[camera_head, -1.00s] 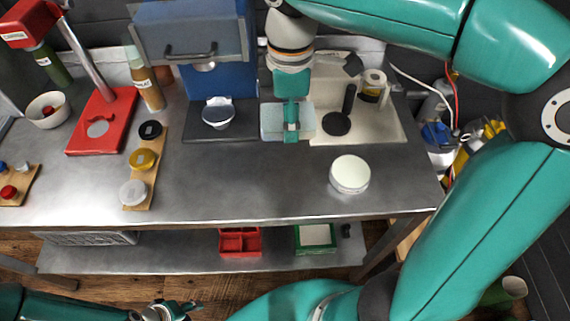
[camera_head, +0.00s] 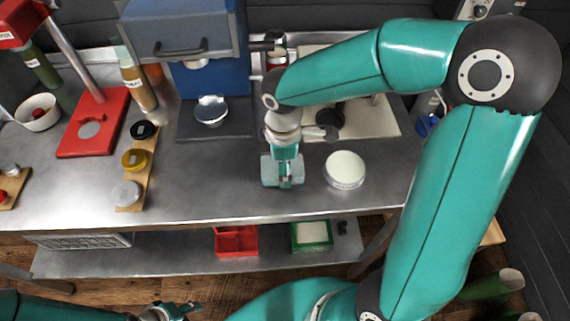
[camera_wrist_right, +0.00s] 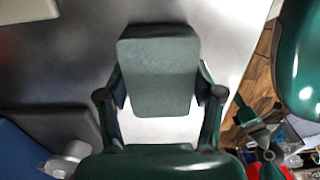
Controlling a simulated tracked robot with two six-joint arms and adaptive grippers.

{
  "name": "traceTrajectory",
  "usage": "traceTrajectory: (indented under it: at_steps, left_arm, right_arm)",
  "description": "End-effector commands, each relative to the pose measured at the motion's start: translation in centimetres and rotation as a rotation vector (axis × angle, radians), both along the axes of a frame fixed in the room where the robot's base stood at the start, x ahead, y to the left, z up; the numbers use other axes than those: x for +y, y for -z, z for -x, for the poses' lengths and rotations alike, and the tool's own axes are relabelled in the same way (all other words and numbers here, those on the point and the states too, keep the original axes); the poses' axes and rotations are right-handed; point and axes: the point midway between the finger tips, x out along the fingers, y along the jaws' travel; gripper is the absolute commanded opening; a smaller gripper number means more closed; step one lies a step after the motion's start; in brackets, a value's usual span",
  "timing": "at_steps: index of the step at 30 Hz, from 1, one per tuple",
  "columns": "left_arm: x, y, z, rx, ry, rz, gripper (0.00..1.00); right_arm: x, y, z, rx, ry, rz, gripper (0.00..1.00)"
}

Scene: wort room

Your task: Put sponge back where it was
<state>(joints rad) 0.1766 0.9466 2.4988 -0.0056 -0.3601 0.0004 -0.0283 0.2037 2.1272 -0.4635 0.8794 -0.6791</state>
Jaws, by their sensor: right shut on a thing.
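The sponge (camera_head: 268,172) is a pale blue-green block. My right gripper (camera_head: 286,180) is shut on it, over the front half of the steel table (camera_head: 215,190), left of a round white-topped tin (camera_head: 345,169). In the right wrist view the sponge (camera_wrist_right: 158,72) sits between the two fingers, with bare steel around it. I cannot tell whether it touches the table. My left gripper (camera_head: 172,311) is low at the bottom edge, away from the table; its jaws are too small to judge.
A cream board (camera_head: 375,120) lies at the back right with a dark round object (camera_head: 328,122), partly behind my arm. A blue machine with a dark base (camera_head: 215,132) and silver bowl (camera_head: 211,109) stands left of it. A wooden strip of jars (camera_head: 138,165) is further left.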

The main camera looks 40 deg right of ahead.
Motion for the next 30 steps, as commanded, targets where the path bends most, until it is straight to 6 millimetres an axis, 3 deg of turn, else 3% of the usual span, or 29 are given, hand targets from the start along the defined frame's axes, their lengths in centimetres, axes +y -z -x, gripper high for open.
traceTrajectory:
  at_steps: [11, 12, 16, 30]
  left_arm:
    - [0.00, 0.29, 0.00, 0.000, 0.000, 0.000, 0.40]
    - [0.00, 0.32, 0.00, 0.000, 0.000, 0.000, 0.40]
    - [0.00, 0.20, 0.00, 0.000, 0.000, 0.000, 0.40]
    - [0.00, -0.06, -0.01, 0.000, 0.000, 0.000, 0.40]
  right_arm:
    - [0.06, 0.61, -0.06, -0.001, -0.002, 0.000, 0.28]
    - [0.07, 0.64, -0.06, -0.001, -0.002, 0.000, 0.67]
    - [0.08, 0.53, -0.07, -0.001, -0.002, 0.000, 0.89]
    - [0.12, -0.14, -0.15, -0.004, -0.003, 0.000, 0.91]
